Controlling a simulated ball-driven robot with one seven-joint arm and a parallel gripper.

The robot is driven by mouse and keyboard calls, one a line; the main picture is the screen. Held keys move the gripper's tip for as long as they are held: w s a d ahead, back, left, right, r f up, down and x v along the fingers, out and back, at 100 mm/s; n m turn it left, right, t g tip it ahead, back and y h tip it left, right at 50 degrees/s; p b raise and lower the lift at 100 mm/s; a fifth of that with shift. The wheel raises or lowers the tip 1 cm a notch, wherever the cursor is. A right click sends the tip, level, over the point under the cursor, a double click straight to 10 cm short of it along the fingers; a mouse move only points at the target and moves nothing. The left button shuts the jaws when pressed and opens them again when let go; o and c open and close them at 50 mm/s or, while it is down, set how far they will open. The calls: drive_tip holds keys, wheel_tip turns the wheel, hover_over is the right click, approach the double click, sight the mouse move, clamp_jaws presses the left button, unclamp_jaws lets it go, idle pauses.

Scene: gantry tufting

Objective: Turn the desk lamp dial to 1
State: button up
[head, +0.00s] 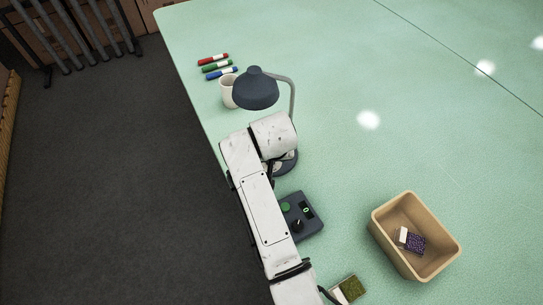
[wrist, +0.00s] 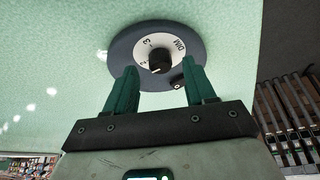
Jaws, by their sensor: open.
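The desk lamp (head: 256,90) has a dark blue shade on a curved grey stem and stands near the table's left edge. Its round base (head: 290,163) is partly hidden by my arm in the head view. In the wrist view, the dark lamp base (wrist: 122,45) carries a white dial plate (wrist: 172,45) marked DIM, 3 and 2, with a black knob (wrist: 160,62) at its centre. The knob's exact setting is too small to tell. My gripper (wrist: 162,72) is open, its two green fingers apart with the knob showing between them; contact is not visible.
A white mug (head: 228,92) and red, green and blue markers (head: 216,67) lie beyond the lamp. A dark control box (head: 301,215) sits nearer, beside my arm. A tan bin (head: 436,214) holds small blocks at right.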

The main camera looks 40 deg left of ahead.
drive_tip(key=shift+x, duration=0.8)
clamp_jaws()
